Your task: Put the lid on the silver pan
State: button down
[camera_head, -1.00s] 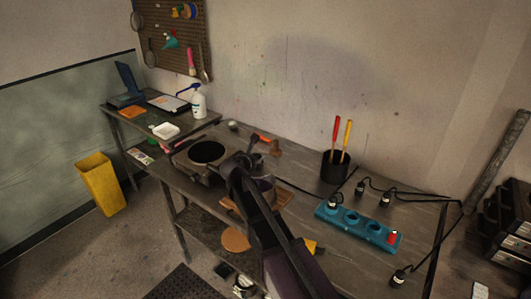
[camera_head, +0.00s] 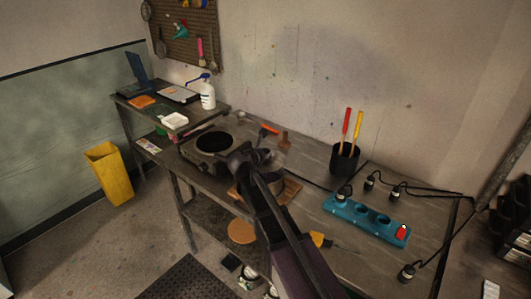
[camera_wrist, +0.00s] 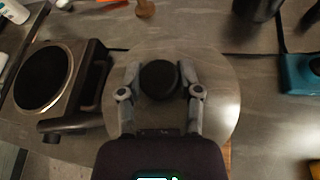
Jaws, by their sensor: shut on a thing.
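The lid (camera_wrist: 218,105) is a broad grey disc with a round black knob, seen from above in the wrist view. My gripper (camera_wrist: 159,80) has its two fingers shut on that knob from either side. In the head view my gripper (camera_head: 247,158) is over the front middle of the workbench. The silver pan (camera_head: 277,159) shows only in part behind my gripper and arm, above a wooden board (camera_head: 289,190). In the wrist view the lid covers the area below it, so I cannot tell whether it touches the pan's rim.
A hotplate (camera_head: 212,143) stands just left of my gripper. A black pot (camera_head: 344,160) with red and yellow handled tools and a blue power strip (camera_head: 366,217) with cables stand to the right. A screwdriver (camera_head: 320,240) lies near the front edge.

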jog(key=shift+f+b, duration=1.6)
jog(key=shift+f, duration=0.3)
jog(key=shift+f+b, duration=0.8)
dwell(0.8)
jog(key=shift+c, duration=1)
grip_release()
jog(key=shift+r, duration=0.1)
